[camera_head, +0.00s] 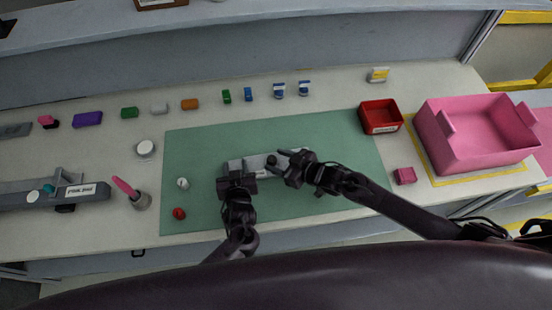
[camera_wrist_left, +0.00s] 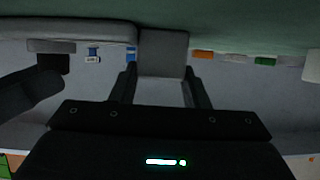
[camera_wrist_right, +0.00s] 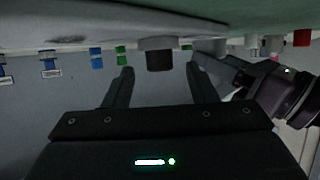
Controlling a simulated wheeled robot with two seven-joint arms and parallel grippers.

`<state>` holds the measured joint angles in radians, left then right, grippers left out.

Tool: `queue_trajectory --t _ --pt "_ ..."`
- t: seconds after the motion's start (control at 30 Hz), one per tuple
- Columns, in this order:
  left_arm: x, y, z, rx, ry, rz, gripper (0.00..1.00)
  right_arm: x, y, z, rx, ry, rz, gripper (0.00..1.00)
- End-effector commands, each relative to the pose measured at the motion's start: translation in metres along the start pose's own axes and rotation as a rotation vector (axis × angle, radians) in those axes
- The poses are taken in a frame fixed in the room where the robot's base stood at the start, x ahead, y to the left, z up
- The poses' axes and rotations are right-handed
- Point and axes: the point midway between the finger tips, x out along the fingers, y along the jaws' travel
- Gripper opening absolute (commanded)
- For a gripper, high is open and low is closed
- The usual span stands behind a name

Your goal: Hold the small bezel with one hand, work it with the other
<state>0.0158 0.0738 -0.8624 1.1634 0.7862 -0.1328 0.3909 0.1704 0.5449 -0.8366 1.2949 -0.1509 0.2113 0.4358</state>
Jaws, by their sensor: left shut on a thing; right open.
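The small bezel (camera_head: 254,163) is a light grey bar lying on the green mat (camera_head: 200,150), with a dark round knob (camera_head: 271,160) on it. My left gripper (camera_head: 236,179) is shut on the bezel's left end; the left wrist view shows the grey end block (camera_wrist_left: 162,50) between its fingers. My right gripper (camera_head: 284,166) is open near the knob. In the right wrist view the dark knob (camera_wrist_right: 160,60) appears ahead, between the spread fingertips; I cannot tell whether they touch it. My right gripper hides part of the bezel's right end.
A white knob (camera_head: 183,183) and a red one (camera_head: 179,213) lie on the mat's left. A pink-handled tool (camera_head: 124,187) stands left of the mat. A red bin (camera_head: 380,118) and a pink crate (camera_head: 470,152) are at right. Several small coloured blocks line the back.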

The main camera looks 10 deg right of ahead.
Motion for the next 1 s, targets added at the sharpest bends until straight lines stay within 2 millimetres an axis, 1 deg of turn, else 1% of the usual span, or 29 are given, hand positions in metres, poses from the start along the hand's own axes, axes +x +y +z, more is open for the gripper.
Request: queue_trajectory --t 0.03,0.13,0.47,0.8,0.83,1.0 --pt "0.0001 -0.0001 -0.0004 0.0 0.001 0.0 0.05 0.0055 -0.0002 -0.0005 0.0 0.001 0.0 0.52" --pt "0.0001 -0.0001 -0.0003 0.0 0.001 0.0 0.05 0.0117 0.0 -0.0009 -0.001 0.001 0.0 0.52" --pt "0.0001 -0.0001 -0.0002 0.0 0.0 0.0 0.05 0.014 -0.0002 -0.0004 -0.001 0.0 0.0 0.52" --pt "0.0 0.0 -0.0002 0.0 0.0 0.0 0.05 0.0138 -0.0001 -0.0004 0.0 0.0 0.0 0.07" --pt "0.0 0.0 -0.0002 0.0 0.0 0.0 0.05 0.0138 -0.0001 -0.0003 0.0 0.0 0.0 0.04" --pt "0.0 0.0 -0.0002 0.0 0.0 0.0 0.05 0.0135 -0.0002 -0.0014 0.0 0.0 0.0 0.04"
